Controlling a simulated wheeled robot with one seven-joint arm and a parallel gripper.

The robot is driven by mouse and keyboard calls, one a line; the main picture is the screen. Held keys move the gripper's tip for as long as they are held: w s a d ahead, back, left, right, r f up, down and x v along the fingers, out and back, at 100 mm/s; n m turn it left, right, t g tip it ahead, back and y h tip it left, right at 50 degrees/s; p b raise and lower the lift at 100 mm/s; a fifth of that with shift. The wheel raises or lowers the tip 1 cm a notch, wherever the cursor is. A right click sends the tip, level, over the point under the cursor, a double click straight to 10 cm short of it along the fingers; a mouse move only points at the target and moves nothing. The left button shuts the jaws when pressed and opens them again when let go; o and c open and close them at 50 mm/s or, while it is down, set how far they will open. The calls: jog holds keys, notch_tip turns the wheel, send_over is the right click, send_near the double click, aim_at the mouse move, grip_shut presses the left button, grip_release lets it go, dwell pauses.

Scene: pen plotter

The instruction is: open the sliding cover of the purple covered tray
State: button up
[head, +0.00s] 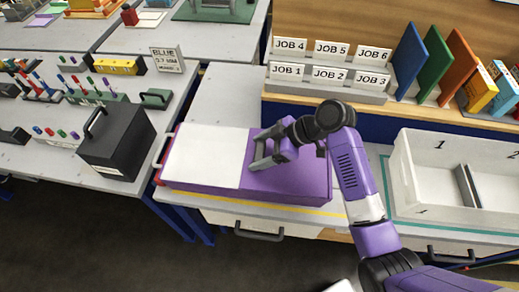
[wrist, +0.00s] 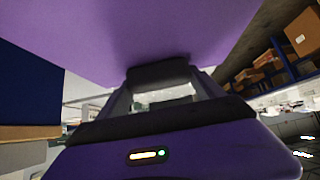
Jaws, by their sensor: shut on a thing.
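The purple covered tray (head: 215,184) lies on the grey bench in the middle of the head view. Its left part shows a flat white area (head: 205,152), which looks like paper. Its right part is covered by the purple sliding cover (head: 305,178). My gripper (head: 256,148) is over the cover's left part, near the edge of the white area. In the wrist view the gripper's fingers (wrist: 160,95) are shut on a dark handle bar (wrist: 158,72) against the purple surface. In the head view the gripper hides the handle.
A black box (head: 115,145) with a handle stands to the left across a gap. A white bin (head: 430,180) stands to the right. Job cards (head: 330,62) and coloured boards (head: 425,65) are on a raised shelf behind. A drawer handle (head: 259,234) is below the bench edge.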

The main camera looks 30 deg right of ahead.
jog(key=c, duration=0.6)
jog(key=w+a+b, duration=0.1)
jog(key=w+a, duration=0.3)
jog(key=a, duration=0.2)
jog(key=w+a+b, duration=0.2)
jog(key=w+a, duration=0.2)
jog(key=a, duration=0.2)
jog(key=w+a+b, duration=0.2)
jog(key=w+a, duration=0.2)
jog(key=a, duration=0.2)
jog(key=shift+w+a+r, duration=0.1)
jog(key=shift+w+a, duration=0.05)
jog(key=shift+w, duration=0.1)
jog(key=o, duration=2.1)
jog(key=shift+s+d+r, duration=0.2)
jog(key=shift+d+r, duration=0.1)
jog(key=shift+d, duration=0.15)
jog(key=v, duration=0.6)
jog(key=shift+s+d+r+b, duration=0.15)
jog(key=shift+s+r+b, duration=0.05)
jog(key=shift+r+b, duration=0.1)
